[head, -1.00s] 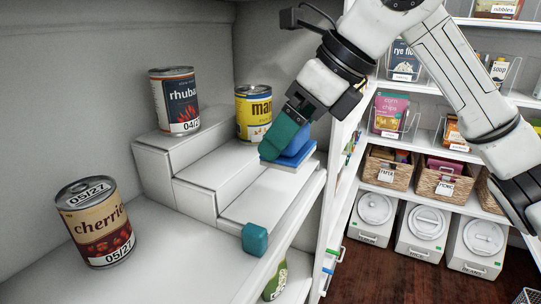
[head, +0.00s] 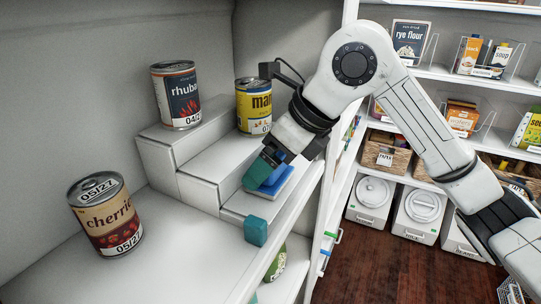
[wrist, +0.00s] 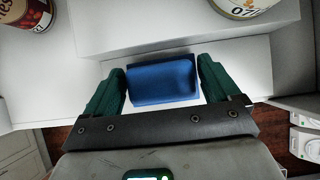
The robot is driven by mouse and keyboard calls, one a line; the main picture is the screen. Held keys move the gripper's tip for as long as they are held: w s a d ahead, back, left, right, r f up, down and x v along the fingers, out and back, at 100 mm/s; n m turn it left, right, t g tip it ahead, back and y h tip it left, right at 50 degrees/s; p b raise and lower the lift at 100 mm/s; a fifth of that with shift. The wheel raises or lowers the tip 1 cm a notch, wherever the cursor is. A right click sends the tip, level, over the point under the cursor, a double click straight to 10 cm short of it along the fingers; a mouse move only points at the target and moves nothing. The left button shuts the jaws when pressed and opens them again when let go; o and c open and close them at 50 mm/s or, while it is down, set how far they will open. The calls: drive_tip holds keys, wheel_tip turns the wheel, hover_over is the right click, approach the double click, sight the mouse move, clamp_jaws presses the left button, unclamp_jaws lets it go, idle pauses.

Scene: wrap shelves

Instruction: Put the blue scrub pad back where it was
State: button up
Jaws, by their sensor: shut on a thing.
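My gripper (head: 262,174) has green fingers and is shut on the pad, over the lowest step of the white stepped riser (head: 205,185). In the wrist view the pad (wrist: 162,80) sits between the two fingers (wrist: 163,85), with white step surface around it. One finger partly hides the pad in the head view. I cannot tell whether its underside touches the step.
A rhubarb can (head: 177,95) stands on the top step and a yellow can (head: 253,105) stands behind the pad. A cherries can (head: 105,215) is on the shelf at left. A teal block (head: 255,230) is at the riser's front corner. Shelf (head: 170,265) between is clear.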

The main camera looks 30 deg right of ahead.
drive_tip(key=shift+f, duration=0.1)
drive_tip(key=shift+f, duration=0.1)
drive_tip(key=o, duration=0.7)
drive_tip(key=shift+c, duration=0.2)
drive_tip(key=shift+r, duration=0.25)
drive_tip(key=b+v, duration=0.2)
drive_tip(key=v, duration=1)
